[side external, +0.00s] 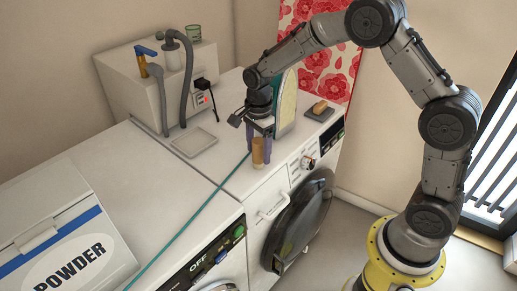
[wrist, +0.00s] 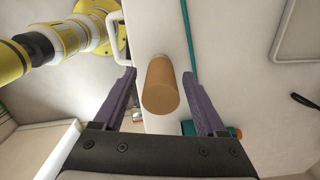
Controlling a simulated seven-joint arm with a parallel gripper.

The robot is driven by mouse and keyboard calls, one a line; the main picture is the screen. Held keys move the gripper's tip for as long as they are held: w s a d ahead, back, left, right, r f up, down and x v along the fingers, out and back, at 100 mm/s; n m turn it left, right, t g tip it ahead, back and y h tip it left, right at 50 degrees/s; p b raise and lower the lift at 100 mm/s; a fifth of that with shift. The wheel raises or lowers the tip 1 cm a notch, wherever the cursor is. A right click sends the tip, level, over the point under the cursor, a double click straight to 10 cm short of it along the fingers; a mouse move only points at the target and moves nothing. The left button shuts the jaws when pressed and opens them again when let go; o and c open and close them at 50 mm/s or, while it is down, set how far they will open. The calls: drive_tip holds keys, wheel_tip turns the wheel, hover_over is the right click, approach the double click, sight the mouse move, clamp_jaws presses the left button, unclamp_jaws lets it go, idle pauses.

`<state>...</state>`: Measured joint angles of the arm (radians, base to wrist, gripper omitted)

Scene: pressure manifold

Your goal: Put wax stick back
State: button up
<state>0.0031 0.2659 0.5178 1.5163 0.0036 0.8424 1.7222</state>
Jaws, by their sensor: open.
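A tan-brown cylinder, which looks like the wax stick (side external: 258,152), stands upright near the front edge of the right machine's white top. It also shows in the wrist view (wrist: 160,85), end towards the camera. My gripper (side external: 260,138) is down at the stick with its purple fingers open. In the wrist view my gripper (wrist: 159,74) has one finger on each side of the stick, with a visible gap on both sides. Whether the fingertips reach below the stick's top is hard to tell. I cannot make out a marked place for the stick.
A teal line (side external: 190,220) runs across the tops close to the stick. A shallow grey tray (side external: 194,142) lies to the left. A dark pad with a brown block (side external: 320,107) and an upright iron-like object (side external: 287,103) are behind. A powder box (side external: 65,240) stands front left.

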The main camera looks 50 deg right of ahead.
wheel_tip(320, 180, up, 12)
drive_tip(key=shift+f, duration=0.15)
drive_tip(key=shift+s+r, duration=0.2)
drive_tip(key=shift+r, duration=0.25)
drive_tip(key=s+r+n+t, duration=0.2)
drive_tip(key=s+r+n, duration=0.25)
drive_tip(key=s, duration=0.25)
drive_tip(key=s+r+n+t, duration=0.1)
drive_tip(key=s+r+n, duration=0.2)
drive_tip(key=s+n, duration=0.35)
drive_tip(key=s+f+n+t, duration=0.2)
drive_tip(key=s+n, duration=0.6)
drive_tip(key=s, duration=0.5)
drive_tip(key=shift+f+n+t, duration=0.3)
drive_tip(key=shift+n, duration=0.1)
